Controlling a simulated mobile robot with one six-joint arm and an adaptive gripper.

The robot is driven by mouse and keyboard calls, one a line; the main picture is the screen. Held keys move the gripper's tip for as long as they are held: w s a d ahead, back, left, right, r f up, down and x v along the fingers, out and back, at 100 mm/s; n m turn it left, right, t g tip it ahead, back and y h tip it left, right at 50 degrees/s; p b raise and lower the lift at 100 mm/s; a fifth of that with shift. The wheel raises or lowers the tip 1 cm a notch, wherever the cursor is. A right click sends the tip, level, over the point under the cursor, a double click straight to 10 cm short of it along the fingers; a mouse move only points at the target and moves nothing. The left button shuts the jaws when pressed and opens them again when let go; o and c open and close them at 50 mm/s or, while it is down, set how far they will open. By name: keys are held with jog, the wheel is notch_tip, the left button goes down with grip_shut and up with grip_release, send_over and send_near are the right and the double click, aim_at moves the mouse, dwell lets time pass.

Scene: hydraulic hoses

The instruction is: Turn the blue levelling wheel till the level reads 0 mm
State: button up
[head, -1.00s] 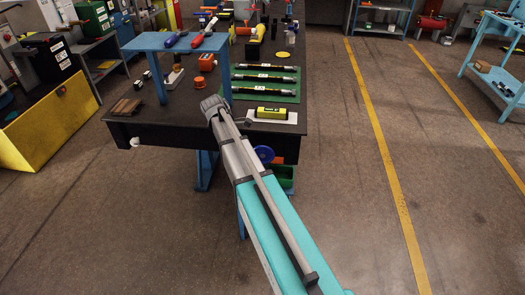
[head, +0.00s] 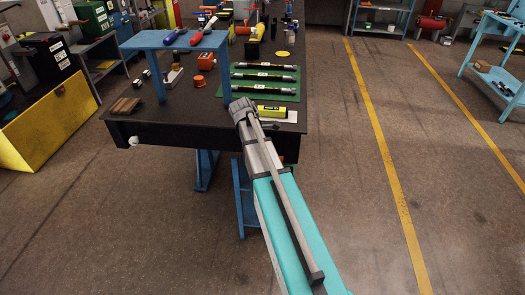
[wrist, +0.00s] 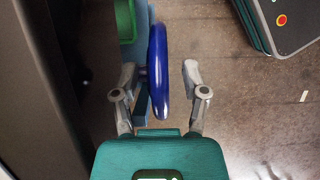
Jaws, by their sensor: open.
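The blue levelling wheel (wrist: 157,70) shows nearly edge-on in the wrist view. My gripper (wrist: 160,74) is open, with one finger on each side of the wheel's rim. The left finger is close to the wheel; I cannot tell whether it touches. A gap shows between the rim and the right finger. In the head view my arm hides the wheel and the gripper. The yellow-green level (head: 271,111) lies on a pale plate (head: 291,117) near the bench's front right corner. Its reading is too small to make out.
The dark bench (head: 185,128) carries a blue raised shelf (head: 160,40) and a green mat (head: 289,95) with several black hoses. A brown slatted block (head: 125,106) lies at the front left. The floor right of the bench is clear.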

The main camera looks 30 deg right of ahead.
grip_shut()
dwell(0.3)
jog(key=shift+w+a+f+g+h+b, duration=0.1)
jog(key=shift+g+h+b, duration=0.2)
jog(key=shift+h+b, duration=0.1)
jog(key=shift+h, duration=0.4)
grip_release()
